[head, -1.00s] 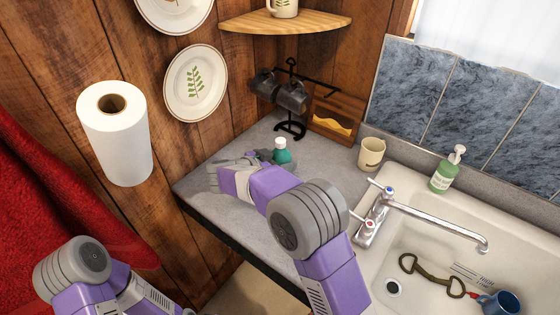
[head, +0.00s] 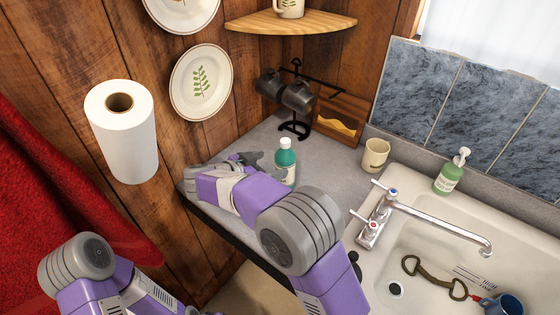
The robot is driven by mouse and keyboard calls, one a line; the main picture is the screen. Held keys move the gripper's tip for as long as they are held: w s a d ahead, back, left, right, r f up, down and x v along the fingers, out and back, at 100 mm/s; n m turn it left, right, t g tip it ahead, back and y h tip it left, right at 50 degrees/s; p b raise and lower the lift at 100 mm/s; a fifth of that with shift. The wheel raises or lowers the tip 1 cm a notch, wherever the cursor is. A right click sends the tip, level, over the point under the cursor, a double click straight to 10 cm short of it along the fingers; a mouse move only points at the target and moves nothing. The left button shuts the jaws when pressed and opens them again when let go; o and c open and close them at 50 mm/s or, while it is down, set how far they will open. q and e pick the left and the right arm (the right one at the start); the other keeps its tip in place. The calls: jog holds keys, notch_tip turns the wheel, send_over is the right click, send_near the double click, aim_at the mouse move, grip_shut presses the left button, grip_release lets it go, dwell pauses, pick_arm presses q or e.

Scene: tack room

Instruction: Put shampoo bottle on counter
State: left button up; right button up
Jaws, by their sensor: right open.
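The teal shampoo bottle (head: 286,158) with a white cap stands upright on the grey counter (head: 335,172), near the corner in front of the mug rack. Its label faces partly toward me, and my right arm hides part of its lower left side. My right gripper (head: 256,160) is open, just left of the bottle and low over the counter. I cannot tell whether a finger touches the bottle. My left arm is at the lower left, and its gripper is not in view.
A cream cup (head: 375,155) and the faucet (head: 430,218) are right of the bottle. The sink (head: 430,255) holds a bridle bit and a blue mug (head: 502,305). A green soap dispenser (head: 449,177) stands behind the sink. A black mug rack (head: 294,128) stands behind the bottle.

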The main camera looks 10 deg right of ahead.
jog(key=v, duration=0.5)
dwell(0.4)
